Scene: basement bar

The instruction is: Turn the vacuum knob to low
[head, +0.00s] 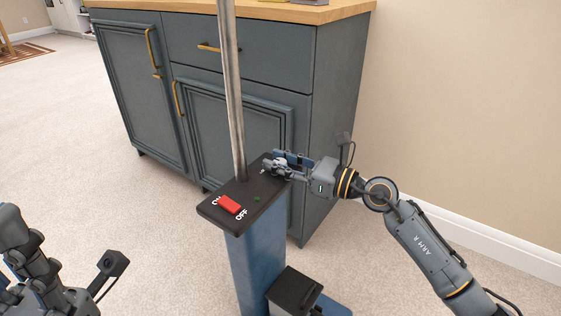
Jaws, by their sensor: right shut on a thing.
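The vacuum (258,262) stands upright in the middle of the head view, with a blue body, a black top panel and a metal pole (231,95). A red switch (230,205) sits on the panel between the ON and OFF labels. My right gripper (268,166) is at the panel's far right corner, low over the top. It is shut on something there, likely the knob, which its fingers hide. I cannot read the knob's setting. My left gripper (75,290) is low at the left edge, apart from the vacuum; its fingers are not clear.
A blue-grey cabinet (215,105) with gold handles and a wooden top stands close behind the vacuum. A beige wall (460,100) with a white baseboard is on the right. Carpet (110,200) is clear at the left. A dark box-like part (295,289) sits at the vacuum's foot.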

